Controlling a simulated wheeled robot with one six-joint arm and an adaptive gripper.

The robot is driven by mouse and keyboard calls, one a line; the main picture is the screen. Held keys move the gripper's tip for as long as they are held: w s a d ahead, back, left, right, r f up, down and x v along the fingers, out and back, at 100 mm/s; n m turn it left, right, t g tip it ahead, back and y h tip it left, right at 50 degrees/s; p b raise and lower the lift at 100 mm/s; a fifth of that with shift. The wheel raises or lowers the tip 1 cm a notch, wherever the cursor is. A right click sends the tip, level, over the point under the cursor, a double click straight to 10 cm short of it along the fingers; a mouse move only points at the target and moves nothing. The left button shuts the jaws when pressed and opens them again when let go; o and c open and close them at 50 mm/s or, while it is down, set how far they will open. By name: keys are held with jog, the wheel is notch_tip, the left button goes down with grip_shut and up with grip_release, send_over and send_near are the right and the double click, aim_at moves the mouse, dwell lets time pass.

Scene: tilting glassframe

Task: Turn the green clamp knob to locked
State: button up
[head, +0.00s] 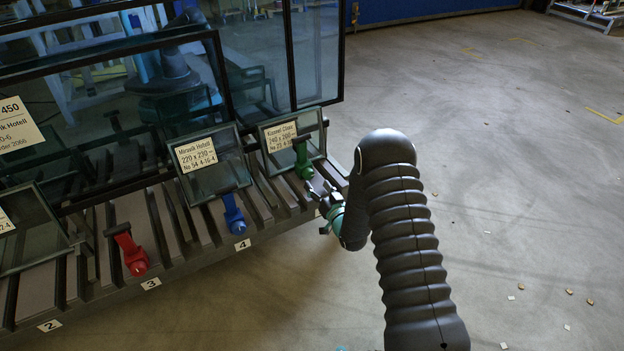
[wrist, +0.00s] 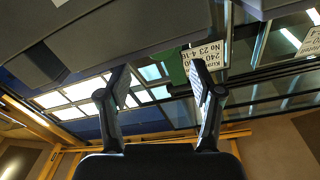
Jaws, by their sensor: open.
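The green clamp knob (head: 303,162) sits at the lower edge of the small glass pane at the right end of the rack, with a dark bar at its top. In the wrist view a green part (wrist: 176,68) shows between and beyond the fingertips, partly cut off by the grey rack part. My gripper (head: 322,190) is just below and right of the knob in the head view. In the wrist view its two fingers (wrist: 162,82) are spread apart with nothing held between them. I cannot tell whether the knob is locked.
A blue clamp (head: 233,215) and a red clamp (head: 132,252) stand further left on the slatted rack. A labelled pane (head: 208,172) leans behind the blue clamp. Large dark-framed glass (head: 312,60) stands behind. The floor (head: 510,170) to the right is mostly clear, with small scraps.

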aim_at(310, 175)
jog(key=shift+x, duration=2.4)
jog(key=c, duration=1.1)
jog(key=shift+b, duration=0.3)
jog(key=shift+c, duration=0.2)
